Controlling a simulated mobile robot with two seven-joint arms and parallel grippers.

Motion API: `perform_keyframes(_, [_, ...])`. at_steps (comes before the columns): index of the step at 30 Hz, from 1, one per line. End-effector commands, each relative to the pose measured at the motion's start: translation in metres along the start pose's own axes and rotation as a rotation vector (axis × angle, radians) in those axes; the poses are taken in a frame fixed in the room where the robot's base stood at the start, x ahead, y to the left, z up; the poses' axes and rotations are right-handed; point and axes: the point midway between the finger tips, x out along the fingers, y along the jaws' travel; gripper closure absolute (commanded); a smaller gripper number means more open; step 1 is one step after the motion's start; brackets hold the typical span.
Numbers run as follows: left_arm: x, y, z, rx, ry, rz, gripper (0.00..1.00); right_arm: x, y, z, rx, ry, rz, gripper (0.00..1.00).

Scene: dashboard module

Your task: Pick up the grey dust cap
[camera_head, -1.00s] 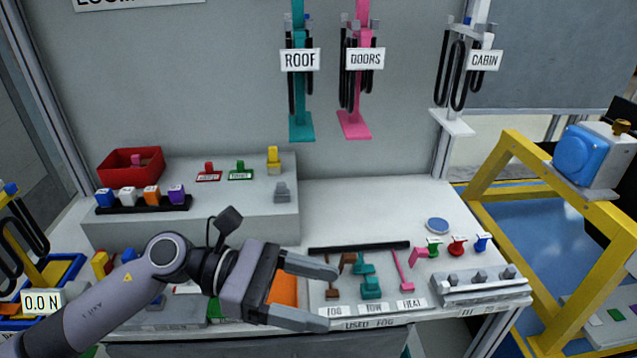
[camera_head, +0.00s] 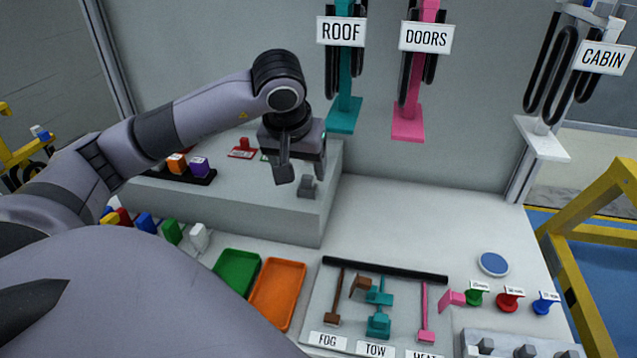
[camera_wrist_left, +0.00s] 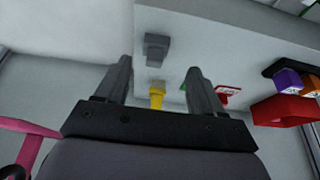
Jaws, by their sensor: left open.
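The small grey dust cap (camera_head: 307,188) stands on the raised grey-white shelf, near its front right edge. In the left wrist view the cap (camera_wrist_left: 156,46) shows just past the fingertips, roughly between their lines. My left gripper (camera_head: 302,172) is open and empty, pointing down over the shelf beside and partly in front of the cap. Its two fingers (camera_wrist_left: 159,68) also show in the left wrist view, apart from the cap. A yellow piece (camera_wrist_left: 157,94) stands between the fingers in that view; the gripper hides it in the head view. My right gripper is not in view.
A red piece (camera_head: 242,149) and orange and purple blocks (camera_head: 199,167) are on the shelf to the left. A red bin (camera_wrist_left: 278,109) shows in the wrist view. Green (camera_head: 237,272) and orange (camera_head: 277,292) trays lie below. The bench right of the shelf has free room.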

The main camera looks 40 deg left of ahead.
Motion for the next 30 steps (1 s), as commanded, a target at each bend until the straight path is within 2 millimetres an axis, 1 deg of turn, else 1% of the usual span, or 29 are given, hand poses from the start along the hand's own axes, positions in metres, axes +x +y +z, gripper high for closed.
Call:
perform_keyframes(8, [0.037,0.008,-0.005,-0.002,-0.007,0.004,0.32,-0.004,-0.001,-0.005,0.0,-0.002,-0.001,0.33])
perform_keyframes(9, [0.043,0.007,-0.004,-0.002,-0.007,0.002,0.32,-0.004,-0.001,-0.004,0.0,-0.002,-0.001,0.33])
perform_keyframes(12, [0.054,0.007,-0.004,-0.002,-0.005,0.003,0.32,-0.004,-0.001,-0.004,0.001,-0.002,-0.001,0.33])
perform_keyframes(15, [0.058,0.007,-0.004,-0.001,-0.003,0.004,0.32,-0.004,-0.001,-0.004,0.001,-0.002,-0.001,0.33])
perform_keyframes(20, [0.058,0.007,-0.005,-0.001,-0.002,0.005,0.32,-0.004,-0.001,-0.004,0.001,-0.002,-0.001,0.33])
perform_keyframes(21, [0.058,0.007,-0.005,-0.001,-0.002,0.005,0.35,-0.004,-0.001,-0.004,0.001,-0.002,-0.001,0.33])
perform_keyframes(23, [0.058,0.007,-0.005,-0.001,-0.002,0.005,0.55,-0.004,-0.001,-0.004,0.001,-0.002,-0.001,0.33])
perform_keyframes(24, [0.058,0.007,-0.005,-0.002,-0.002,0.005,0.68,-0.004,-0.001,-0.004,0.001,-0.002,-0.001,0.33])
perform_keyframes(26, [0.058,0.007,-0.005,-0.002,-0.002,0.005,0.87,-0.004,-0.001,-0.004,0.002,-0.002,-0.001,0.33])
perform_keyframes(27, [0.058,0.007,-0.005,-0.002,-0.002,0.005,0.99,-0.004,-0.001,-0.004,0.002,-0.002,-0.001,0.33])
perform_keyframes(30, [0.058,0.007,-0.005,-0.002,-0.002,0.005,1.0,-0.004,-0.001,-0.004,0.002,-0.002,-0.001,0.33])
